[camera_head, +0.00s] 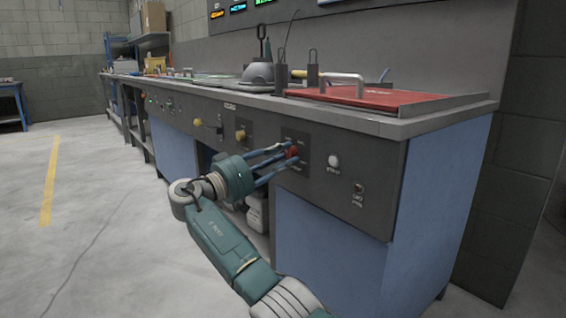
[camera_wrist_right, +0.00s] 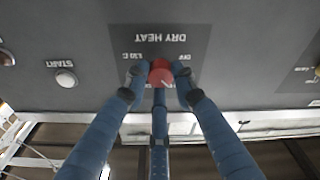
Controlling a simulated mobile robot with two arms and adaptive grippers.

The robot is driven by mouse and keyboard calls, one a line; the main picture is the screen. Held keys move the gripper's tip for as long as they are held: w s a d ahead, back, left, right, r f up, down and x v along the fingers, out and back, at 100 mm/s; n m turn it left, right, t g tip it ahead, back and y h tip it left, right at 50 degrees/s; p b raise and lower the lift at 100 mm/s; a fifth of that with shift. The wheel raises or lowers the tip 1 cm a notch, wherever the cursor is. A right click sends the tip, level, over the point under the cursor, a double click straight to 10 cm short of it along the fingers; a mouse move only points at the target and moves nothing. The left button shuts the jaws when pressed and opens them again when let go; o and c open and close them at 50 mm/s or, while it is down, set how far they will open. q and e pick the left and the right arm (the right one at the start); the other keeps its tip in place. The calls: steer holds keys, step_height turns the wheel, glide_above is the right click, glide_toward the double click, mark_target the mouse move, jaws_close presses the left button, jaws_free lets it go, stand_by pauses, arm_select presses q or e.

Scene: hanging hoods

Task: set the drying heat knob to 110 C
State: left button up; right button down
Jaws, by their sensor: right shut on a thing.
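The red drying heat knob (camera_head: 292,152) sits on the dark front panel of the bench. In the wrist view the knob (camera_wrist_right: 161,71) is under a DRY HEAT label that appears upside down, and a thin light mark on the knob points to the lower right of the picture. My right gripper (camera_head: 289,151) is shut on the knob, with blue fingers on both sides and a third below it in the wrist view. Small labels surround the knob; one upper-left label ends in C, but its number is hard to read. The fingers hide other labels. My left gripper is not in view.
A white START button (camera_head: 333,161) is just right of the knob. Yellow knobs (camera_head: 241,135) are farther left on the panel. A red lid with a metal handle (camera_head: 367,95) lies on the bench top above. The floor to the left is clear.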

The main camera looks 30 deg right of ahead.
steer(key=shift+w+a+r, duration=0.1)
steer(key=shift+w+r, duration=0.05)
steer(key=shift+r, duration=0.05)
steer(key=c, duration=1.5)
jaws_free()
steer(key=shift+o, duration=0.3)
steer(key=shift+f, duration=0.1)
steer(key=s+a+f, duration=0.1)
steer(key=a+f, duration=0.1)
steer(key=a, duration=1)
steer(key=shift+s, duration=0.15)
steer(key=shift+d, duration=0.1)
